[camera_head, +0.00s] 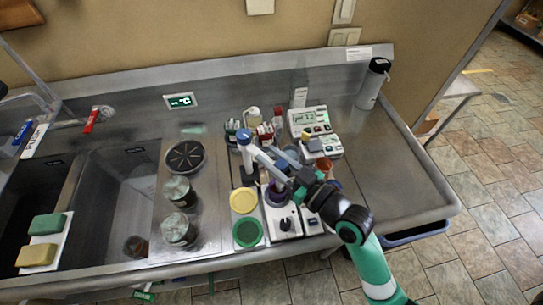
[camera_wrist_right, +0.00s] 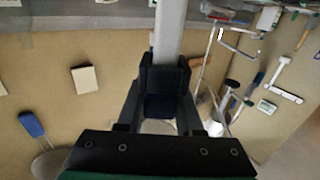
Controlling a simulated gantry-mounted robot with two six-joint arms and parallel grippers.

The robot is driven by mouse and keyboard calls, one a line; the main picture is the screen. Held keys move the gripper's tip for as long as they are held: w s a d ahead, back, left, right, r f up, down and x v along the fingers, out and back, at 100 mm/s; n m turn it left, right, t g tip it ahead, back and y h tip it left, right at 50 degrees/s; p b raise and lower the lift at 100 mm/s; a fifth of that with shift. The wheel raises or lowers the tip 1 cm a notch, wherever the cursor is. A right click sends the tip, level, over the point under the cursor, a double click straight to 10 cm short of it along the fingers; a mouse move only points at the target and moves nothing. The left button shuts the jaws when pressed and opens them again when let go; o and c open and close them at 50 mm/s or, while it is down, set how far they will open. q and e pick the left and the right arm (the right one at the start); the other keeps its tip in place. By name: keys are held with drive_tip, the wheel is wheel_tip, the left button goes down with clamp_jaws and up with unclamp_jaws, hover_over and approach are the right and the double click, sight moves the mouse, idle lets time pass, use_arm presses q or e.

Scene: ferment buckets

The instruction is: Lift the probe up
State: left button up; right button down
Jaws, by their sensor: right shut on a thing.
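My right gripper (camera_head: 290,180) reaches in from the lower right over the cluttered middle of the steel counter. It is shut on the pale bar of the probe (camera_head: 266,160), which slants up-left to a blue-capped end (camera_head: 243,136) over a dark stand. In the right wrist view the pale grey bar (camera_wrist_right: 170,35) runs upward from between the black jaws (camera_wrist_right: 166,85). The probe's lower tip is hidden by the gripper. The pH meter (camera_head: 308,120) stands behind, its display lit with partly readable digits. My left gripper is not seen.
A yellow lid (camera_head: 243,200) and a green lid (camera_head: 248,233) lie left of a white stirrer (camera_head: 283,222) with a dark knob. Jars (camera_head: 178,190) stand further left, beside the sink. A black-topped bottle (camera_head: 372,85) stands at the back right; the right counter is clear.

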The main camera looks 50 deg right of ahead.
drive_tip(key=shift+r, duration=0.1)
wheel_tip(320, 180, up, 6)
drive_tip(key=p, duration=0.5)
drive_tip(key=shift+p, duration=0.3)
drive_tip(key=c, duration=0.7)
unclamp_jaws()
drive_tip(key=shift+o, duration=0.7)
